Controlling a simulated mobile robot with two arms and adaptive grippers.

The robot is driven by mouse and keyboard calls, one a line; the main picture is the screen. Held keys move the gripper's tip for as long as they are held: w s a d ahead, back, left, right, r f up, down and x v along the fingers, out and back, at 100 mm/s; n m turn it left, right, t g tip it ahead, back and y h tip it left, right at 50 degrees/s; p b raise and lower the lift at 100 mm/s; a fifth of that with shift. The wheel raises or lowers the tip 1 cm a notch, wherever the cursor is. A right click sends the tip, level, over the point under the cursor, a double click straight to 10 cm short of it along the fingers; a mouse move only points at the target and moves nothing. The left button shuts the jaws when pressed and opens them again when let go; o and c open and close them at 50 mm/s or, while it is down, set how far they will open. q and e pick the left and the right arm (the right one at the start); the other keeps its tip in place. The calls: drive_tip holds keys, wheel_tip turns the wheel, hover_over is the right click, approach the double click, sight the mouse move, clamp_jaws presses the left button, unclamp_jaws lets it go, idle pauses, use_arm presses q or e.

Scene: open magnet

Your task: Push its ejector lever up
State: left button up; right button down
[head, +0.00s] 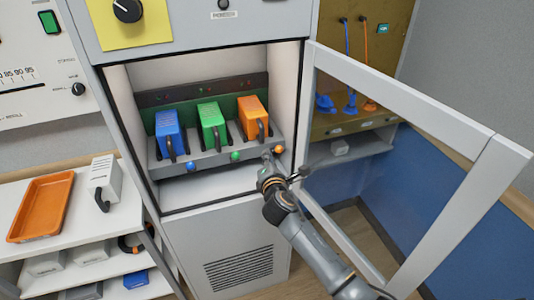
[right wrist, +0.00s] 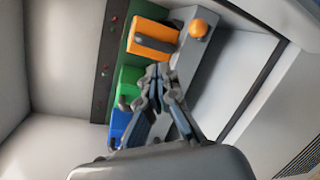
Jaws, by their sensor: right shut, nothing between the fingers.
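An open cabinet bay holds a grey rack (head: 210,160) with a blue module (head: 168,132), a green module (head: 212,125) and an orange module (head: 251,115), each with a dark handle. On the front ledge below them are a blue ball knob (head: 191,166), a green ball knob (head: 235,156) and an orange ball knob (head: 279,149). My right gripper (head: 267,156) is shut and empty, just left of the orange knob. In the right wrist view, the right gripper (right wrist: 160,76) is apart from the orange knob (right wrist: 198,28) and partly hides the green module (right wrist: 128,85). My left gripper is out of view.
A framed cabinet door (head: 502,165) stands open to the right of my right arm. A left shelf holds an orange tray (head: 41,207) and a white module with a dark handle (head: 106,177). The bay floor below the rack is clear.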

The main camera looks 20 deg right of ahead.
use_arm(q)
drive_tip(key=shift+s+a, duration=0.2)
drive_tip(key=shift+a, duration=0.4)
use_arm(e)
drive_tip(key=shift+s+a+r, duration=0.25)
drive_tip(key=shift+s+r, duration=0.2)
drive_tip(key=shift+r, duration=0.15)
drive_tip(key=shift+s+a+r, duration=0.25)
drive_tip(key=shift+s+r, duration=0.15)
drive_tip(key=shift+r, duration=0.15)
